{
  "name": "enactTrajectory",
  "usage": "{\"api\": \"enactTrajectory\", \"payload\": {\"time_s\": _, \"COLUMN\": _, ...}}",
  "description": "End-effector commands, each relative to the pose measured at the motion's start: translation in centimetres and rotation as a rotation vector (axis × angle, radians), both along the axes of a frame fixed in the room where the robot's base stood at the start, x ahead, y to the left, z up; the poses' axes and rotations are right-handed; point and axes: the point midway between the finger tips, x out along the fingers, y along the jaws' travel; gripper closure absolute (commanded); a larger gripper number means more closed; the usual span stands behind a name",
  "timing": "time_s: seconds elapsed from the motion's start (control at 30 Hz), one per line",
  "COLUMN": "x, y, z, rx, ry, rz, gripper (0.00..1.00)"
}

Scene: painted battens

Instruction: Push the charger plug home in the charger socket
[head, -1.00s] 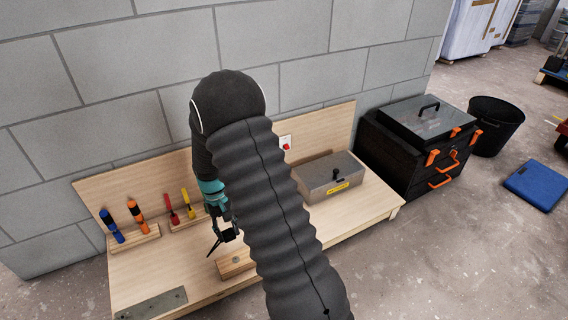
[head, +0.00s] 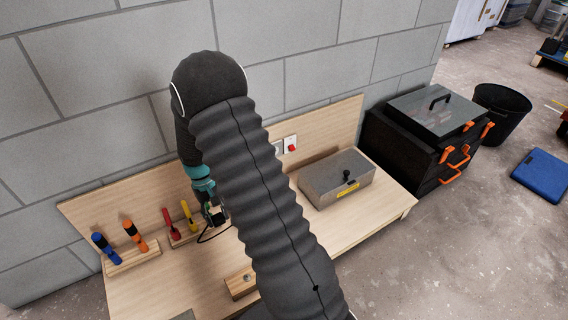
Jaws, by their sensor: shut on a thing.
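My gripper (head: 215,213) is at the left of my arm, above the bench and in front of the backboard. It is shut on a small dark thing, which I take to be the charger plug; it is mostly hidden by the fingers. A thin black cable (head: 213,238) loops below it. On the backboard, a white plate with a red switch (head: 291,145) shows just right of my arm. A second pale plate (head: 278,149) beside it is partly covered by my arm, so I cannot tell whether it is the charger socket. The gripper is apart from both plates.
A grey metal box (head: 336,181) stands on the bench at right. Screwdrivers stand in wooden racks (head: 133,259) at left. A wooden block (head: 240,284) with a round hole lies near the front. My arm hides the bench middle. A black toolbox (head: 425,140) stands beyond the bench.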

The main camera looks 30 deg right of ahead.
Motion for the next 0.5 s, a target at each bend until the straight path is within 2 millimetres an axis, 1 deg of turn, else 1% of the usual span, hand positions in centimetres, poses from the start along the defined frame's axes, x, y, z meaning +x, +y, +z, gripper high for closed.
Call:
{"api": "enactTrajectory", "payload": {"time_s": 0.17, "x": 0.0, "y": 0.0, "z": -0.1, "rx": 0.002, "ry": 0.000, "rz": -0.003, "gripper": 0.90}}
{"api": "enactTrajectory", "payload": {"time_s": 0.23, "x": -0.2, "y": -0.1, "z": -0.4, "rx": 0.014, "ry": 0.000, "rz": -0.019, "gripper": 0.90}}
{"api": "enactTrajectory", "payload": {"time_s": 0.37, "x": -1.0, "y": -0.4, "z": -1.7, "rx": 0.080, "ry": -0.001, "rz": -0.098, "gripper": 0.90}}
{"api": "enactTrajectory", "payload": {"time_s": 0.5, "x": -1.4, "y": -0.4, "z": -3.4, "rx": 0.213, "ry": -0.021, "rz": -0.225, "gripper": 0.90}}
